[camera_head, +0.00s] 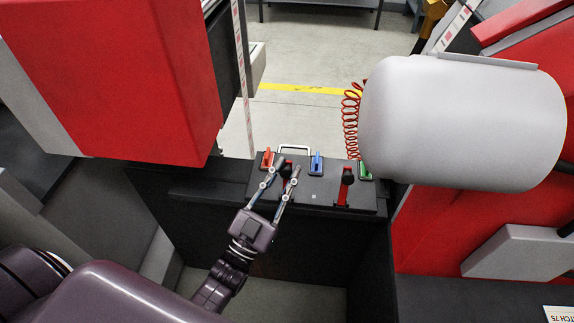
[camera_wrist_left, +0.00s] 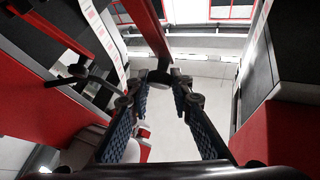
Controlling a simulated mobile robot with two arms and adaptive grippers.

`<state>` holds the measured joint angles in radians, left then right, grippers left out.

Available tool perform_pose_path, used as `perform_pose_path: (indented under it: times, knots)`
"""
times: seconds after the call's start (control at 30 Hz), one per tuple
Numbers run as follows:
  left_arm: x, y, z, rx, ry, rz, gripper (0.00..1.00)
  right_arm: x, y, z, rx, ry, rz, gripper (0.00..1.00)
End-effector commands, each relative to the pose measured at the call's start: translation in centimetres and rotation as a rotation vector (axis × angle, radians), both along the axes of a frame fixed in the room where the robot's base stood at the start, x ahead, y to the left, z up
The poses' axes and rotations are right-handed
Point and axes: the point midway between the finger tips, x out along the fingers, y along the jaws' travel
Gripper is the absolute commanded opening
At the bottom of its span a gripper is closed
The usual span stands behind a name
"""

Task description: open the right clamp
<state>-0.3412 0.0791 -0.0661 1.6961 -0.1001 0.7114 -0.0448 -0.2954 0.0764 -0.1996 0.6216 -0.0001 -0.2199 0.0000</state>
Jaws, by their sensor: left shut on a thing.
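A black panel (camera_head: 318,187) carries two red clamp levers with black knobs. The clamp lever on the right of the picture (camera_head: 345,190) shows whole, its knob at the top, with nothing touching it. The left one (camera_head: 287,167) is mostly hidden between the fingers of my left gripper (camera_head: 287,170). In the left wrist view my left gripper (camera_wrist_left: 166,90) has its fingertips on either side of a black knob (camera_wrist_left: 160,77) at the end of a red lever (camera_wrist_left: 149,32). It is shut on that knob. My right gripper is not in view.
Small red (camera_head: 267,159), blue (camera_head: 316,163) and green (camera_head: 364,171) switches line the panel's back edge. A large white roll (camera_head: 462,122) overhangs the panel on the right, beside a coiled red hose (camera_head: 351,120). A red housing (camera_head: 120,65) stands close at left.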

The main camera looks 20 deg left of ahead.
Motion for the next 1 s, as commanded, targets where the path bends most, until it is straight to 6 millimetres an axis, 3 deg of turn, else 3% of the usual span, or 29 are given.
perform_pose_path:
  times: [0.03, 0.43, 0.47, 0.6, 1.0]
  knots:
    - [-0.16, -0.21, -0.93, 0.004, 0.017, -0.002, 0.00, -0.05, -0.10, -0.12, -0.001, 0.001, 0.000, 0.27]
    - [-0.35, -0.29, -0.95, 0.007, 0.011, -0.003, 0.00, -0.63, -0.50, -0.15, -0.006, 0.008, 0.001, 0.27]
    - [-0.35, -0.29, -0.95, 0.007, 0.011, -0.003, 0.21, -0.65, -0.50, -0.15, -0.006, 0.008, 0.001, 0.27]
    - [-0.34, -0.25, -0.84, 0.007, 0.009, -0.003, 0.36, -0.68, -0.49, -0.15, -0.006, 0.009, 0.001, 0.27]
    - [-1.00, 0.01, -0.84, 0.006, 0.001, -0.001, 0.37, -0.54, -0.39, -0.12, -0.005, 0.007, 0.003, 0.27]
